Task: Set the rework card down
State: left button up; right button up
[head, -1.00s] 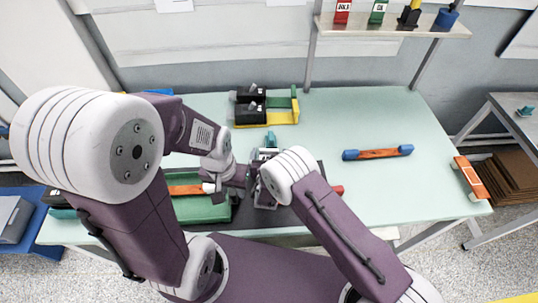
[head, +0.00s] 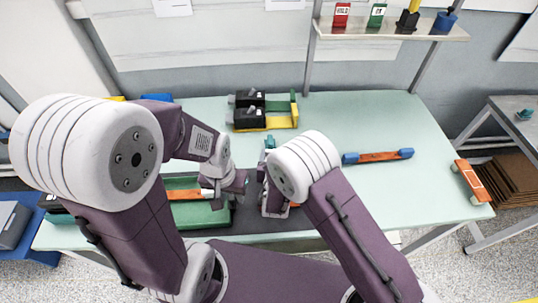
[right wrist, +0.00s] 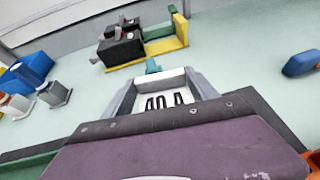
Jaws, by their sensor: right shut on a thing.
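I cannot pick out a piece that is clearly the rework card. My right gripper (right wrist: 165,100) is shut on a pale piece with dark marks (right wrist: 163,101), low over the front middle of the table. A teal part (right wrist: 152,66) shows just beyond it, and also in the head view (head: 270,143). In the head view the right wrist hides most of this gripper (head: 274,195). My left gripper (head: 233,184) is beside the green tray (head: 205,216); its fingers are too small to read.
The table (head: 360,115) has free room at the back right. A black, yellow and green fixture (head: 265,120) stands at the back. A blue-ended orange bar (head: 378,157) lies right of centre. An orange piece (head: 473,180) is at the right edge. Red (head: 341,15) and green (head: 377,15) cards stand on the shelf.

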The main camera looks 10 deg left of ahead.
jog(key=s+d+r, duration=0.4)
jog(key=s+d, duration=0.1)
jog(key=shift+b, duration=0.35)
